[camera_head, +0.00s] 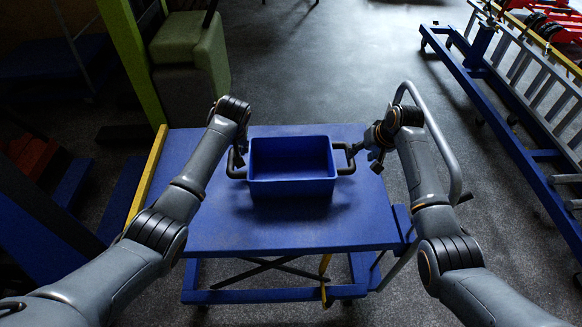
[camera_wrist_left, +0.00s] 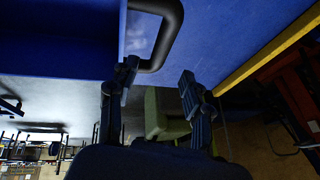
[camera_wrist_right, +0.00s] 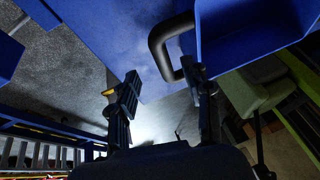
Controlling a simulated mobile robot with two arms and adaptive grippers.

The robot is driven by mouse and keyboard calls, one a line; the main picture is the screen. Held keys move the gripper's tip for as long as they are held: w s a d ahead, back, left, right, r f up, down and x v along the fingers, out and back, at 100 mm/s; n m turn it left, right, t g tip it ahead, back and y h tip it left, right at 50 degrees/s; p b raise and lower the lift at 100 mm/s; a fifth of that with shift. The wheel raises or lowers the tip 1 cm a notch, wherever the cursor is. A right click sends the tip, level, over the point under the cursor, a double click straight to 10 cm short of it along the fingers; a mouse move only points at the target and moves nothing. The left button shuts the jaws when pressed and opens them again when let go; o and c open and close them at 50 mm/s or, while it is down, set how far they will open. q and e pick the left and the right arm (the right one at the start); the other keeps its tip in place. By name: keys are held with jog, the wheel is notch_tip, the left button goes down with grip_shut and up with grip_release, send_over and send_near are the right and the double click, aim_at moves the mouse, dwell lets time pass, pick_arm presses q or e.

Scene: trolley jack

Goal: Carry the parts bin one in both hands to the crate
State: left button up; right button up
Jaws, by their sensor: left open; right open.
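The blue parts bin (camera_head: 292,187) is open-topped, looks empty and sits level on a blue lift table, with a dark handle on each side. My left gripper (camera_head: 239,152) is open at the bin's left handle; in the left wrist view that handle (camera_wrist_left: 172,35) bends down just beyond the two parted fingers (camera_wrist_left: 159,84). My right gripper (camera_head: 369,150) is open at the right handle; in the right wrist view that handle (camera_wrist_right: 158,50) reaches close to one finger of the gripper (camera_wrist_right: 161,85). Contact cannot be told. I cannot identify the crate.
The lift table (camera_head: 330,225) has a yellow left edge and a grey push bar (camera_head: 440,140) at its right. A green-grey block (camera_head: 190,60) stands behind left by a green post. A blue frame with a ladder (camera_head: 535,90) stands right. Dark floor lies open behind the table.

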aim_at(232, 156)
pick_arm(q)
jog(key=x, duration=0.5)
jog(key=shift+w+f, duration=0.1)
jog(key=shift+f, duration=0.2)
pick_arm(e)
jog(key=x, duration=0.5)
jog(key=shift+w+a+f, duration=0.1)
jog(key=shift+f, duration=0.25)
pick_arm(q)
jog(key=shift+w+a+f, duration=0.15)
jog(key=shift+w+f, duration=0.2)
jog(key=shift+f, duration=0.25)
pick_arm(e)
jog(key=shift+w+a+f, duration=0.1)
jog(key=shift+w+f, duration=0.25)
jog(key=shift+f, duration=0.2)
pick_arm(q)
jog(key=shift+w+a+f, duration=0.15)
jog(key=shift+a+f, duration=0.05)
jog(key=shift+f, duration=0.5)
pick_arm(e)
jog(key=shift+w+a+f, duration=0.2)
jog(key=shift+f, duration=0.5)
pick_arm(q)
grip_shut()
pick_arm(e)
grip_shut()
